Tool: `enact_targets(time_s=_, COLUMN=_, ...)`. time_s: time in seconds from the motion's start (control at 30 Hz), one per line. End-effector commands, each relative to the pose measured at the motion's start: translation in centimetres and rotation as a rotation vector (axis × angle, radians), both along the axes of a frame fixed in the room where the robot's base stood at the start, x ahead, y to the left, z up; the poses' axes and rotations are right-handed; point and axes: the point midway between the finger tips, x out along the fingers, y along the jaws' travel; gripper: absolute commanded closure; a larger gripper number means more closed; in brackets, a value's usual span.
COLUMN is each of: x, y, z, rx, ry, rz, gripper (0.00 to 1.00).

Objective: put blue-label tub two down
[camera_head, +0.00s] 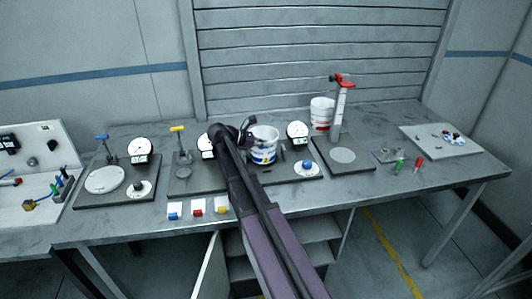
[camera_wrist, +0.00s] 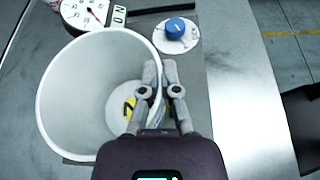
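A white tub with a blue label band (camera_head: 263,146) is at the middle of the bench in the head view. In the wrist view, I look into its open top (camera_wrist: 75,85), and a yellow patch with a dark mark shows at its bottom. My gripper (camera_wrist: 161,72) is at the tub's right rim, with one finger inside the wall and one outside, closed on it. My gripper also shows beside the tub in the head view (camera_head: 246,130). Whether the tub rests on the plate below or hangs just above it, I cannot tell.
A blue-knobbed dial (camera_wrist: 175,29) and a gauge (camera_wrist: 86,14) are close by the tub. A red-label tub (camera_head: 321,113) stands behind, beside a red-topped post (camera_head: 339,110). Small colored blocks (camera_head: 197,207) lie along the front. A grey board (camera_head: 440,140) is at right.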

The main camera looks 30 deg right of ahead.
Motion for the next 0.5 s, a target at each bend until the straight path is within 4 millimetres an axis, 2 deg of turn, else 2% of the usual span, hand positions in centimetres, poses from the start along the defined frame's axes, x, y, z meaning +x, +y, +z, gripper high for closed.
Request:
enact_targets(time_s=0.03, x=0.0, y=0.0, z=-1.0, rx=0.0, ry=0.0, rz=0.0, gripper=1.0)
enact_targets(time_s=0.2, x=0.0, y=0.0, z=-2.1, rx=0.0, ry=0.0, rz=0.0, gripper=1.0)
enact_targets(time_s=0.5, x=0.0, y=-0.1, z=-2.3, rx=0.0, ry=0.0, rz=-0.002, gripper=1.0)
